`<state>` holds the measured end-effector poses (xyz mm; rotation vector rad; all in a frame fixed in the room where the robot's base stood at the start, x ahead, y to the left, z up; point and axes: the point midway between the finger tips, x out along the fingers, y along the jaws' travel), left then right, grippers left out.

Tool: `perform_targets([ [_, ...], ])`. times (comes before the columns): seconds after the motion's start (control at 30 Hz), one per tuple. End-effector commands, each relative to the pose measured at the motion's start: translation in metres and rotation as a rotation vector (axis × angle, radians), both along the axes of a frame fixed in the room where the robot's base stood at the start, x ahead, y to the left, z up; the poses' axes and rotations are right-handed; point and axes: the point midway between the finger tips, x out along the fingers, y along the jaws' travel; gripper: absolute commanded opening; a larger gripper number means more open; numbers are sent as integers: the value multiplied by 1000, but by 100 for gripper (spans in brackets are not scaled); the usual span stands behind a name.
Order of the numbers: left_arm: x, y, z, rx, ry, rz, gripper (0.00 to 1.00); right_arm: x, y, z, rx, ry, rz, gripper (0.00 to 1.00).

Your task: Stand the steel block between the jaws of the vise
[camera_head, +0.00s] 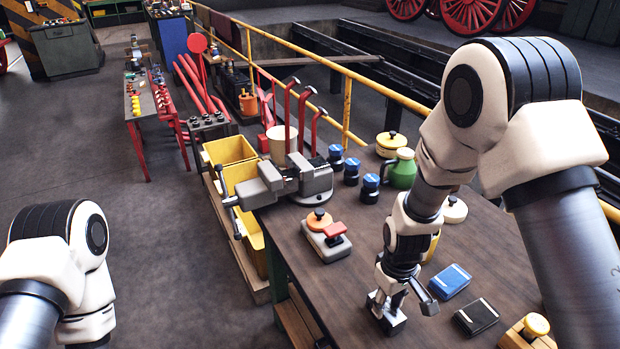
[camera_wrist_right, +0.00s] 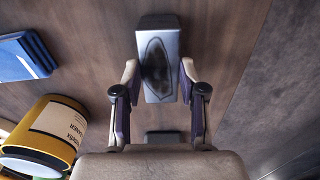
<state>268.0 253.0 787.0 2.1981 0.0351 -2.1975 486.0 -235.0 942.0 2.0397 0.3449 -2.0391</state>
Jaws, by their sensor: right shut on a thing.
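The steel block (camera_head: 391,323) is at the front of the workbench, below my right gripper (camera_head: 387,300). In the right wrist view the grey block (camera_wrist_right: 157,88), with a dark oval patch on its face, sits between the fingers of the right gripper (camera_wrist_right: 158,72). The right gripper is shut on it. Whether the block still touches the bench is hard to tell. The grey vise (camera_head: 312,179) is mounted at the bench's left edge, further back and left of the block, with its jaws toward the back. My left gripper is out of view; only part of the left arm shows.
A blue box (camera_head: 449,281) and a black box (camera_head: 476,317) lie right of the block. Blue-capped jars, a green jug (camera_head: 402,169) and a yellow tin (camera_head: 390,145) stand behind. Yellow bins (camera_head: 230,150) sit left.

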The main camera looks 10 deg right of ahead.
Motion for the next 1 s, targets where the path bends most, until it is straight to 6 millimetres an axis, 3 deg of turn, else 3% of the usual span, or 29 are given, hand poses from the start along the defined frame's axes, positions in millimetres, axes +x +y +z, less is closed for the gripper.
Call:
perform_targets([
  [0.53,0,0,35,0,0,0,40,1,0,38,1,-2,0,0],
  [1.0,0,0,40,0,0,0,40,1,0,45,0,-2,0,0],
])
